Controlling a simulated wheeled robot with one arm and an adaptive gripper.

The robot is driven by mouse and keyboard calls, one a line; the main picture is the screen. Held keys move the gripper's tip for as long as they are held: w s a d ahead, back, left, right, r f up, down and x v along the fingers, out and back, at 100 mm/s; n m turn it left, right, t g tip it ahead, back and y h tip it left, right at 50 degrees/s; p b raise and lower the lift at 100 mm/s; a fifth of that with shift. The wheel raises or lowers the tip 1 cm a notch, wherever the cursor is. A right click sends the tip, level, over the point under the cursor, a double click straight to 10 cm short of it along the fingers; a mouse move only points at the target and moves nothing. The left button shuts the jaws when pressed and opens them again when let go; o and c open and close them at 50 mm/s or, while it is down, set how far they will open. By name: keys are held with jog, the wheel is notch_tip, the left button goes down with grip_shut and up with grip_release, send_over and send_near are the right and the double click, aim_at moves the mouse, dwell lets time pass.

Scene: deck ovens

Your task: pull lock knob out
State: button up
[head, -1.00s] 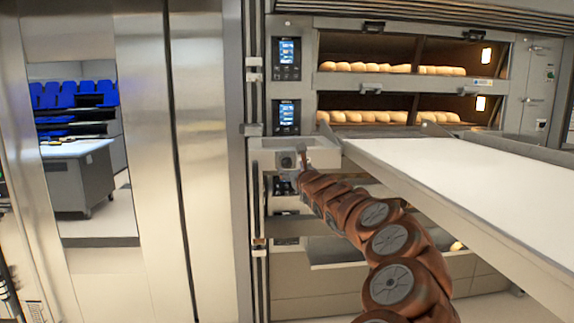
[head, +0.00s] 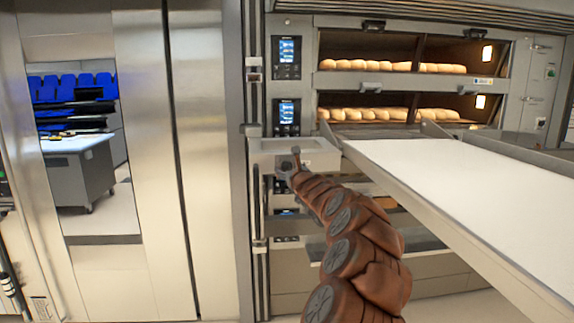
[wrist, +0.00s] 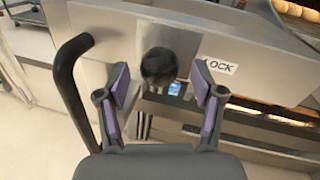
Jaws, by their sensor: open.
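The lock knob (wrist: 158,65) is a round black knob on the steel front of the loader carriage, left of a label reading "LOCK" (wrist: 221,66). In the wrist view my gripper (wrist: 162,88) is open, with one finger to the left of the knob and one to the right. The fingers look apart from the knob; I cannot tell the exact depth. In the head view my gripper (head: 294,160) is at the carriage's front face, and it partly hides the knob there.
A black bar handle (wrist: 72,90) stands left of my gripper in the wrist view. The white loader belt (head: 450,180) extends to the right of my arm. Deck ovens with bread loaves (head: 375,114) are behind. A steel column (head: 205,160) stands to the left.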

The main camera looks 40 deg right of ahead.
jog(key=shift+p+x, duration=0.5)
jog(key=shift+x, duration=0.45)
jog(key=shift+c, duration=0.2)
grip_shut()
